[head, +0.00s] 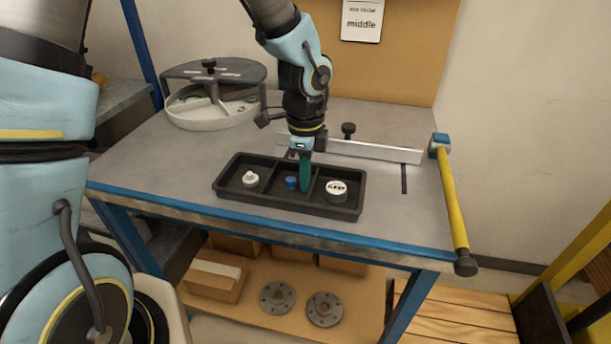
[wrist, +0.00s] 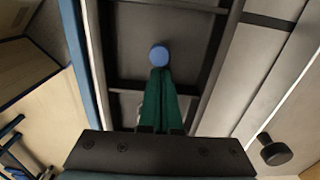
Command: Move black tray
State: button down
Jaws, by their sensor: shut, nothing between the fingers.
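The black tray (head: 288,203) lies near the front edge of the grey table, with three compartments in a row. A white knob-like piece (head: 250,179) is in the left compartment, a small blue piece (head: 291,183) in the middle one, and a round black-and-white labelled piece (head: 336,190) in the right one. My gripper (head: 305,186), with green fingers, points down at the tray by the divider between the middle and right compartments. Its fingers are shut and empty. In the wrist view the fingertips (wrist: 160,78) are beside the blue piece (wrist: 159,56); contact cannot be told.
A silver rail (head: 375,151) with a black knob (head: 348,130) lies behind the tray. A round partitioned container (head: 212,114) with a partial grey lid stands at the back left. A yellow bar (head: 452,198) runs along the right edge. The table left of the tray is clear.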

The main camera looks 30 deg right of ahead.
aim_at(377, 203)
jog(key=s+d, duration=0.5)
jog(key=s+d+b, duration=0.1)
jog(key=s+d, duration=0.4)
jog(key=d, duration=0.1)
jog(key=shift+s+d, duration=0.2)
jog(key=shift+d, duration=0.1)
notch_tip(377, 203, up, 10)
jog(key=p, duration=0.8)
